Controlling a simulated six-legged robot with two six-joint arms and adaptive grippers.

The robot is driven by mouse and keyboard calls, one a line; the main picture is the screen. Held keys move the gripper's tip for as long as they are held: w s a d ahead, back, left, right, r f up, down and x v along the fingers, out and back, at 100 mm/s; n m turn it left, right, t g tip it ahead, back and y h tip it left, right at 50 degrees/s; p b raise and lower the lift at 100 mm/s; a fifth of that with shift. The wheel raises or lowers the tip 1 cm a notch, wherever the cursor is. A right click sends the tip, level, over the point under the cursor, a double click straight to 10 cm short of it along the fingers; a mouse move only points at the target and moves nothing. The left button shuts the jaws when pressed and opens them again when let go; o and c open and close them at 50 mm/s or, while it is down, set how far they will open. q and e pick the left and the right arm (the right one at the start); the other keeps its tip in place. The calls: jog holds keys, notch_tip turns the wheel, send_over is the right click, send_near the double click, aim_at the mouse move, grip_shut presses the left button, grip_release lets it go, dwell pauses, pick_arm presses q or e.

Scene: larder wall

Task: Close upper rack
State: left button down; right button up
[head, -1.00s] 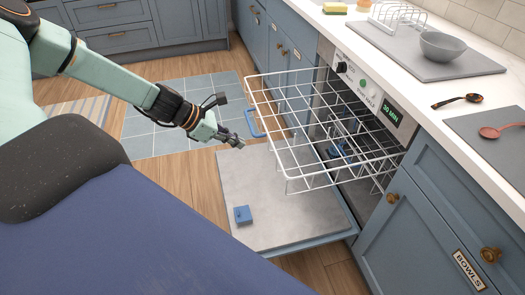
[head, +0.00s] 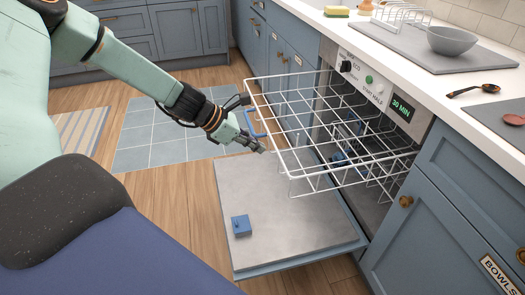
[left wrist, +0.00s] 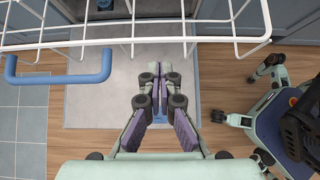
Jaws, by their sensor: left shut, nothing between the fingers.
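The upper rack (head: 318,190) is a white wire basket pulled out of the dishwasher (head: 374,85) over its lowered door (head: 290,225). A blue handle (head: 253,123) sits on the rack's front; it also shows at the left in the left wrist view (left wrist: 58,79). My left gripper (head: 263,149) is shut and empty, close to the rack's front side, just below and right of the handle. In the left wrist view its fingertips (left wrist: 160,75) point toward the rack's front wires (left wrist: 120,43). I cannot tell whether they touch. My right gripper is not in view.
A blue block-like piece (head: 241,225) lies on the lowered door. Blue cabinets stand beside the dishwasher. The wooden floor at left is mostly clear.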

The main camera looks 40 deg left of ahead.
pick_arm(q)
jog(key=shift+w+d+b, duration=0.6)
jog(key=shift+w+b, duration=0.1)
jog(key=shift+w, duration=0.1)
